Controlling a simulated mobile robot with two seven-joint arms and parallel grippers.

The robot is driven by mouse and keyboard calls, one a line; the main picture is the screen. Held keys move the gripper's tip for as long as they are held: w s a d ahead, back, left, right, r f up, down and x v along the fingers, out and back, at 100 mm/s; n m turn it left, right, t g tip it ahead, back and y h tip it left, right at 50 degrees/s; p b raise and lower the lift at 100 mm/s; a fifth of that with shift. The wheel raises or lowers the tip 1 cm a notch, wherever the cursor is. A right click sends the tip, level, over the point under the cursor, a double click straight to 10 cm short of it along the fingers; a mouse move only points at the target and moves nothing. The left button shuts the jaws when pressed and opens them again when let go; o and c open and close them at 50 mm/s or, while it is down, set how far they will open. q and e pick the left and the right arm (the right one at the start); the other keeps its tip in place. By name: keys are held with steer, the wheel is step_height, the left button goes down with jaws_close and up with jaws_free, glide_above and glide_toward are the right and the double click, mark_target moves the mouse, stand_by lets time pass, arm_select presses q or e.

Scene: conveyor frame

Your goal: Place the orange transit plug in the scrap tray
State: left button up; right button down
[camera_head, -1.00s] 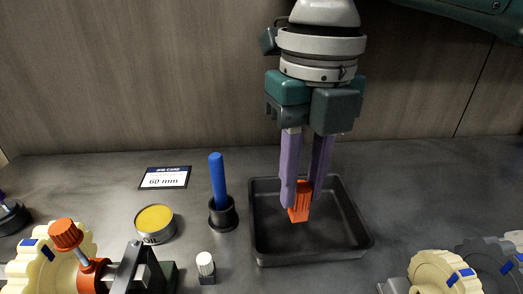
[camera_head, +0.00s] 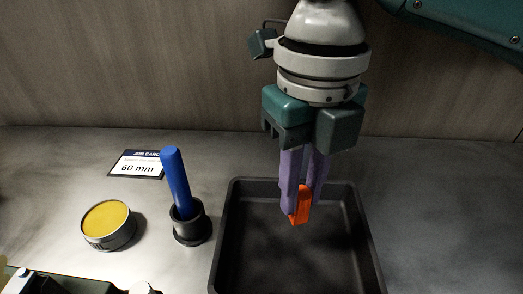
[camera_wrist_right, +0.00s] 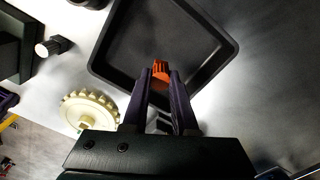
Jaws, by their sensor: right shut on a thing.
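The orange transit plug (camera_head: 299,206) is between the purple fingertips of my right gripper (camera_head: 302,190). The gripper is shut on it and points down over the black scrap tray (camera_head: 232,222). The plug appears to be above the tray floor; the exact gap cannot be told. In the right wrist view the plug (camera_wrist_right: 160,70) shows at the fingertips (camera_wrist_right: 160,84), with the tray (camera_wrist_right: 103,62) beyond it. My left gripper is not in view.
A blue rod stands in a black holder (camera_head: 191,228) left of the tray. A yellow-topped tin (camera_head: 108,224) and a job card reading 60 mm (camera_head: 137,163) lie farther left. A cream gear (camera_wrist_right: 88,110) shows in the right wrist view. The counter right of the tray is clear.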

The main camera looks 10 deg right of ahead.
mark_target(302, 191)
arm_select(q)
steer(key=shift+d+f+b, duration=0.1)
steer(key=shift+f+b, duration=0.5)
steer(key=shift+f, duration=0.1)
arm_select(e)
step_height(302, 191, down, 6)
steer(key=shift+f, duration=0.25)
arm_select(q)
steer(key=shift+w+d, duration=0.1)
arm_select(e)
steer(key=shift+f, duration=0.15)
steer(key=c, duration=0.7)
jaws_free()
arm_select(q)
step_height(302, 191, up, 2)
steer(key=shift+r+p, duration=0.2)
steer(key=shift+p, duration=0.95)
arm_select(e)
step_height(302, 191, up, 11)
steer(key=shift+r, duration=0.6)
